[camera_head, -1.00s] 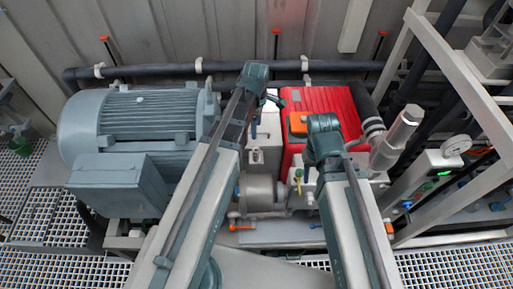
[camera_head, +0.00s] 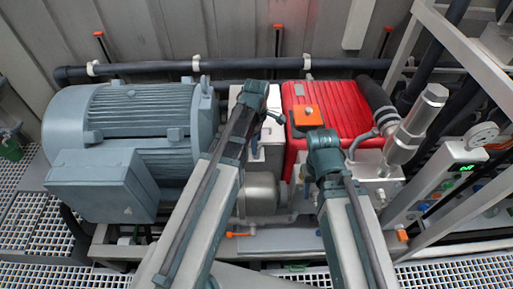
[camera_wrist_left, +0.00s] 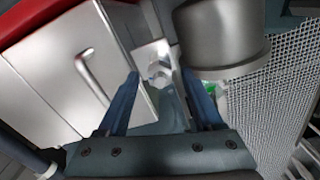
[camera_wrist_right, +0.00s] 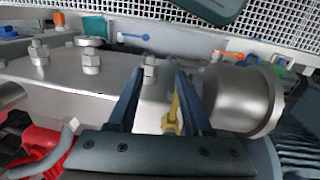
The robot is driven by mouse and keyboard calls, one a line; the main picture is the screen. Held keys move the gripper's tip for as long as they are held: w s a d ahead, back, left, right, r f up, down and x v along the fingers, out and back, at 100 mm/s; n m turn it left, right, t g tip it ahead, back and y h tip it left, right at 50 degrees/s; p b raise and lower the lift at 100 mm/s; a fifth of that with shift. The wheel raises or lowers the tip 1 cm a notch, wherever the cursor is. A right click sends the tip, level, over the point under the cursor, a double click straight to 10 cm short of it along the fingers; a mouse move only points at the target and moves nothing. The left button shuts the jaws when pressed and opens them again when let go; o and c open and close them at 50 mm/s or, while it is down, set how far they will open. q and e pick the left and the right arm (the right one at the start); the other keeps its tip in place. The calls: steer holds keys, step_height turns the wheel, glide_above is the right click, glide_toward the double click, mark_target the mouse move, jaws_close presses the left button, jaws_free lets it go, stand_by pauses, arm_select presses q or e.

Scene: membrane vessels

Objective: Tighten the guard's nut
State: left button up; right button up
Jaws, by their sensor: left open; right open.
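A light grey box-shaped cover with a bar handle, apparently the guard (camera_head: 268,153), stands between the motor and the red pump. In the left wrist view the guard (camera_wrist_left: 60,70) fills the left side. A hex nut (camera_wrist_left: 158,69) sits on a pale bracket beside it. My left gripper (camera_wrist_left: 160,78) is open, with its fingers either side of the nut in view; contact cannot be told. My right gripper (camera_wrist_right: 159,76) is open above the pump's metal block (camera_wrist_right: 110,82). A bolt with a nut (camera_wrist_right: 150,70) and a brass fitting (camera_wrist_right: 172,115) show between its fingers.
The grey motor (camera_head: 130,140) stands left and the red pump (camera_head: 335,110) right. A steel cylinder (camera_wrist_left: 220,35) lies close to my left gripper; another steel cylinder (camera_wrist_right: 243,100) is beside my right fingers. A white frame (camera_head: 455,45) and gauge panel stand at the right.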

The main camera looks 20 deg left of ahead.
arm_select(q)
steer(key=shift+f, duration=0.15)
steer(key=shift+c, duration=0.3)
jaws_close()
steer(key=shift+m, duration=0.3)
steer(key=m, duration=0.3)
steer(key=shift+m, duration=0.3)
steer(key=m, duration=0.3)
steer(key=shift+m, duration=0.3)
steer(key=m, duration=0.3)
steer(key=shift+m, duration=2.2)
